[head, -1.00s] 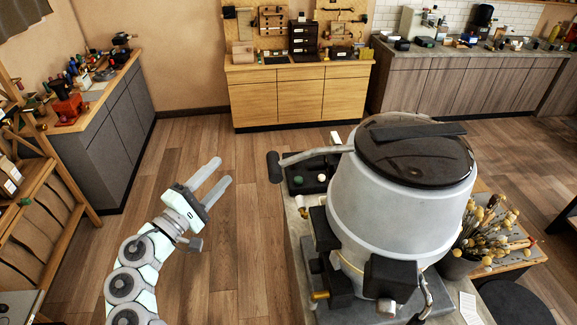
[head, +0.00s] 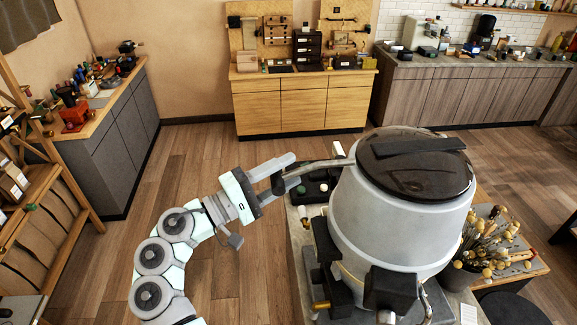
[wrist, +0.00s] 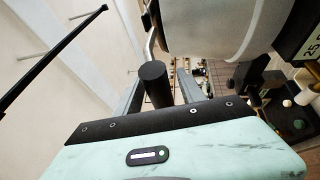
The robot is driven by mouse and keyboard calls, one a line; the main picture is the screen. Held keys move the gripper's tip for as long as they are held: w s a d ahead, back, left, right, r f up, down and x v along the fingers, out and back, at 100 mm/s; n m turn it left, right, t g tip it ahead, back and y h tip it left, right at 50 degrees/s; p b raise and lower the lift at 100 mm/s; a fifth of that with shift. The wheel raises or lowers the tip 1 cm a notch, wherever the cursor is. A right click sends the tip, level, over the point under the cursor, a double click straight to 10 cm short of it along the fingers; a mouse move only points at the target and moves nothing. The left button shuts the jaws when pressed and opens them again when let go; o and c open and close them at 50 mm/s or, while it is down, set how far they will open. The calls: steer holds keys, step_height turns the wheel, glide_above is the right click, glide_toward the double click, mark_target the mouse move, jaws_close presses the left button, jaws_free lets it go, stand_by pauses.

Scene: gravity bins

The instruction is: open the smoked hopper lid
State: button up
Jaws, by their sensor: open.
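The smoked hopper lid (head: 415,178) is dark, round and shut on top of the pale grey hopper (head: 385,225). A bent metal lever (head: 325,164) reaches left from the lid's rim and ends in a black grip (head: 278,183). My gripper (head: 293,170) is open at the lever's end, its fingers pointing right toward the hopper. In the wrist view, the black grip (wrist: 154,85) shows between the two open fingers. I cannot tell whether either finger touches it. The lid is not visible in the wrist view.
The hopper stands on a bench (head: 300,262) with black blocks around its base. A pot of yellow-tipped stems (head: 490,243) is at its right. A black tray (head: 312,188) lies behind the lever. The floor left of the bench is open.

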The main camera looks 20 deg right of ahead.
steer(key=shift+d, duration=0.5)
jaws_close()
steer(key=shift+a, duration=0.1)
stand_by(1.1)
